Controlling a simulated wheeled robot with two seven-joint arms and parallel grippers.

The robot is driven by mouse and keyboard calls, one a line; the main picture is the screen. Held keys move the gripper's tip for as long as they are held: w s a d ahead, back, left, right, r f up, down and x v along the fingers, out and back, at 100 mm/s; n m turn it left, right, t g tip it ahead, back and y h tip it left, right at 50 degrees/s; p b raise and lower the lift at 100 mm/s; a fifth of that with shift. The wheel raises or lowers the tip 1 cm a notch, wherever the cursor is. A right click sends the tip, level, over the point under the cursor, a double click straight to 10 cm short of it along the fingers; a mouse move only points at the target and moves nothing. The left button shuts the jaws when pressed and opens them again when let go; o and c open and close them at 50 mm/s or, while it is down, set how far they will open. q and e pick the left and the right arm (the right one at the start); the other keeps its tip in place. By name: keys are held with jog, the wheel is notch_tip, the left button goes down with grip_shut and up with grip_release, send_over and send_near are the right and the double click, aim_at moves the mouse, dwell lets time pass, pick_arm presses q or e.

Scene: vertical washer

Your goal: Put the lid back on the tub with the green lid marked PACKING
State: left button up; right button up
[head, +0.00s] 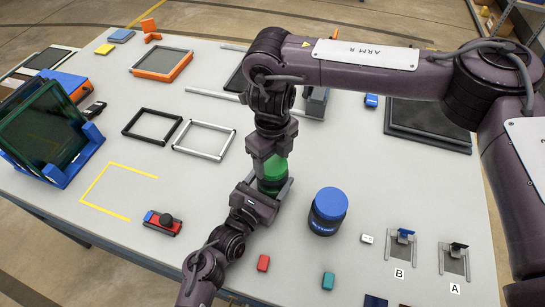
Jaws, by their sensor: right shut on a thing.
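The green lid (274,167) sits below my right gripper (272,152), which comes down from above and is shut on it. The tub (268,186) is directly under the lid, mostly hidden by my grippers. I cannot tell whether lid and tub touch, and the PACKING marking does not show. My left gripper (268,190) reaches in from the lower left, with its fingers beside the tub. Whether they press on it is not clear.
A tub with a blue lid (328,212) stands close on the right. Black (152,126) and white (204,140) frames lie to the left. The table inside the yellow outline (120,190) is clear.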

jog(key=m, duration=0.6)
jog(key=shift+m, duration=0.3)
jog(key=m, duration=0.6)
jog(key=shift+m, duration=0.3)
jog(key=m, duration=1.3)
jog(key=shift+w+m, duration=0.1)
jog(key=shift+m, duration=0.2)
jog(key=o, duration=1.1)
jog(key=shift+f, duration=0.1)
jog(key=shift+o, duration=0.2)
notch_tip(320, 180, up, 12)
